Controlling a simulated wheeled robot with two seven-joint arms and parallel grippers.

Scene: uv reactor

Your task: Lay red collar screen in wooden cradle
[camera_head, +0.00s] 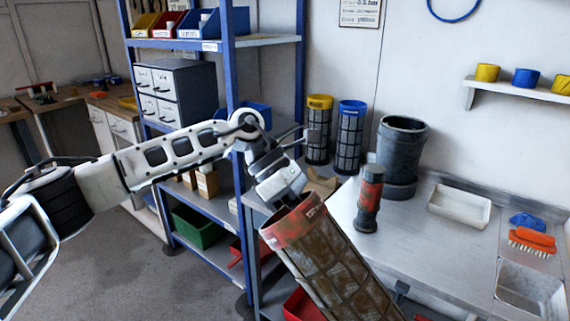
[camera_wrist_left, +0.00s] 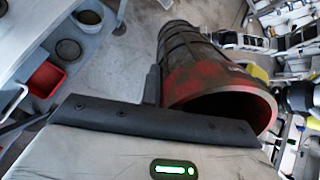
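The red collar screen (camera_head: 345,268) is a long, dirty mesh cylinder with a worn red collar. It is tilted in the air in front of the bench, collar end up and to the left. My left gripper (camera_head: 290,198) is shut on its collar rim. In the left wrist view the screen (camera_wrist_left: 205,65) points away from the gripper, its open red end near the dark finger. A tan piece that looks like the wooden cradle (camera_head: 322,186) sits on the bench behind the gripper, mostly hidden.
Yellow-collared (camera_head: 319,130) and blue-collared (camera_head: 350,138) screens stand at the back of the steel bench (camera_head: 430,245). A dark cylindrical vessel (camera_head: 402,150), a red-and-black cylinder (camera_head: 369,200) and a white tray (camera_head: 459,207) are nearby. Blue shelving (camera_head: 229,120) stands left. The bench middle is clear.

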